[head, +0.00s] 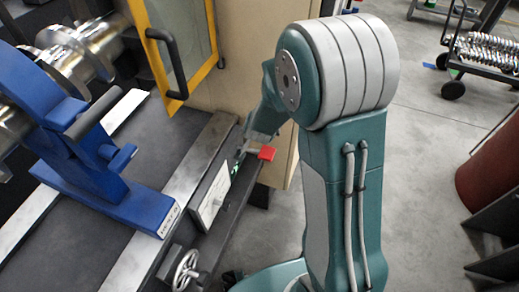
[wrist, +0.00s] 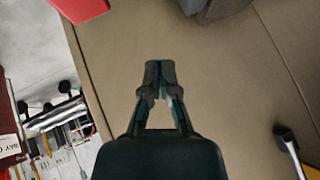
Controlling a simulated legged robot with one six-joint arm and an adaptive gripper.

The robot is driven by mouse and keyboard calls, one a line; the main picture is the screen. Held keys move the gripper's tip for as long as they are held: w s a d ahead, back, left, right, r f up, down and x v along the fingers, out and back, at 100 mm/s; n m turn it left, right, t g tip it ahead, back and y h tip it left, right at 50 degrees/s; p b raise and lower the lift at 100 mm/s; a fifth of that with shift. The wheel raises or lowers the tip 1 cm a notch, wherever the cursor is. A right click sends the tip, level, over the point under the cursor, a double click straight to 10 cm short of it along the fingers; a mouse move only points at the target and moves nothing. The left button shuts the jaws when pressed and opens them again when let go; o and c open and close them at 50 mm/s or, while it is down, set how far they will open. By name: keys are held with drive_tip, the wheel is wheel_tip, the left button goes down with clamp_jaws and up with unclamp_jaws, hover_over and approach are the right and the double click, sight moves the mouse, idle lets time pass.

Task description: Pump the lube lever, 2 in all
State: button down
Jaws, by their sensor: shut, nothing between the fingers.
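A red lever end (head: 267,153), seemingly the lube lever's, stands out beside the machine's front edge. It also shows as a red block (wrist: 80,8) cut off at the top left of the wrist view. My gripper (wrist: 160,68) is shut and empty, its fingertips together in front of a plain tan surface. The fingertips look apart from the red block. In the head view my gripper (head: 243,155) is small and partly hidden by my arm, just left of the red end. The lever's shaft and pivot are not clear.
A pale panel with a dark knob (head: 215,201) and a handwheel (head: 185,268) sit along the machine's front. A blue steady rest (head: 95,150) stands on the bed. A yellow-framed door (head: 180,45) is behind.

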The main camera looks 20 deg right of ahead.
sight(260, 152)
drive_tip(key=f, duration=0.7)
drive_tip(key=shift+s+d, duration=0.3)
drive_tip(key=shift+d, duration=0.05)
drive_tip(key=shift+d+f, duration=0.1)
drive_tip(key=shift+f, duration=0.15)
drive_tip(key=shift+f, duration=0.1)
idle(0.8)
drive_tip(key=shift+s+d+f, duration=0.1)
drive_tip(key=shift+f, duration=0.15)
drive_tip(key=shift+s+d+f, duration=0.1)
drive_tip(key=shift+f, duration=0.65)
drive_tip(key=shift+s+d+f, duration=0.1)
drive_tip(key=shift+f, duration=0.65)
idle(2.0)
drive_tip(key=shift+w+a+r, duration=0.1)
drive_tip(key=shift+a+r, duration=0.05)
drive_tip(key=shift+r, duration=0.8)
drive_tip(key=shift+w+a+r, duration=0.1)
drive_tip(key=shift+r, duration=0.85)
drive_tip(key=shift+w+a+r, duration=0.15)
drive_tip(key=shift+r, duration=1.1)
drive_tip(key=shift+w+a+r, duration=0.1)
drive_tip(key=shift+a+r, duration=0.05)
drive_tip(key=shift+r, duration=1.1)
